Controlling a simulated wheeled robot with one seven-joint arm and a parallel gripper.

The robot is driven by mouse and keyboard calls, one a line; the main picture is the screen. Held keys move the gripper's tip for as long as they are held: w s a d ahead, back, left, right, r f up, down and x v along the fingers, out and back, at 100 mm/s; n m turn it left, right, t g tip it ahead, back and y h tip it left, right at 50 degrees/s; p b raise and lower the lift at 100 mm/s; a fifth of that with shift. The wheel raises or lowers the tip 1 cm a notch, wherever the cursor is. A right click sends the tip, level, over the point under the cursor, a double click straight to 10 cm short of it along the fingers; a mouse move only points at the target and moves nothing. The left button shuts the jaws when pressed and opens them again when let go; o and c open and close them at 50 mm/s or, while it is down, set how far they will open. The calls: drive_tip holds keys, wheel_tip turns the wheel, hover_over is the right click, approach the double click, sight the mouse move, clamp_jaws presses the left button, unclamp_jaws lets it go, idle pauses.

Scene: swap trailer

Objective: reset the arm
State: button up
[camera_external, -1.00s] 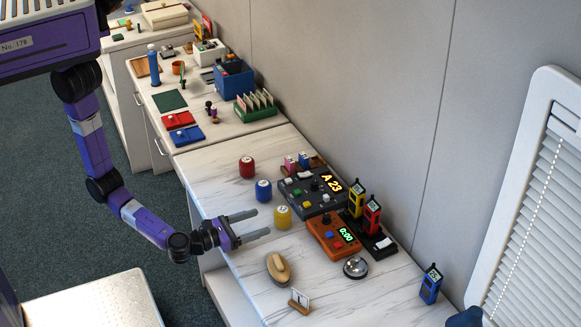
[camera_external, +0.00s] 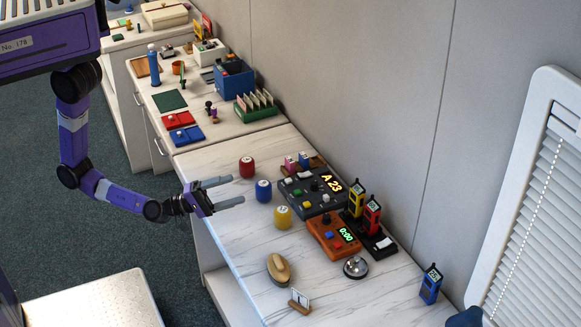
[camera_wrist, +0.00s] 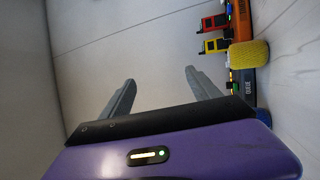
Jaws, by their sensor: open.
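My gripper (camera_external: 222,192) is open and empty in the external view. It is raised at the near left edge of the white marbled counter (camera_external: 237,264), left of the red, blue and yellow cylinders. My purple arm reaches to it from the upper left, bent low at the elbow. In the wrist view my gripper (camera_wrist: 155,88) shows two grey fingers spread apart with nothing between them. Beyond the fingers is a plain grey surface.
A red cylinder (camera_external: 247,167), a blue cylinder (camera_external: 263,191) and a yellow cylinder (camera_external: 282,217) stand on the counter. Behind them are a dark console (camera_external: 312,190) and an orange timer box (camera_external: 331,236). A brown brush (camera_external: 278,268) lies nearer the front.

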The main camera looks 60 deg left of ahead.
drive_tip(key=s+a+m+g+y, duration=0.2)
drive_tip(key=s+a+m+y, duration=0.2)
drive_tip(key=s+a, duration=0.5)
drive_tip(key=s+a+m+g+y, duration=0.3)
drive_tip(key=s+a+m+y, duration=0.2)
drive_tip(key=a, duration=1.3)
drive_tip(key=s+m, duration=0.3)
drive_tip(key=s, duration=0.2)
drive_tip(key=shift+r, duration=0.15)
drive_tip(key=shift+s, duration=0.1)
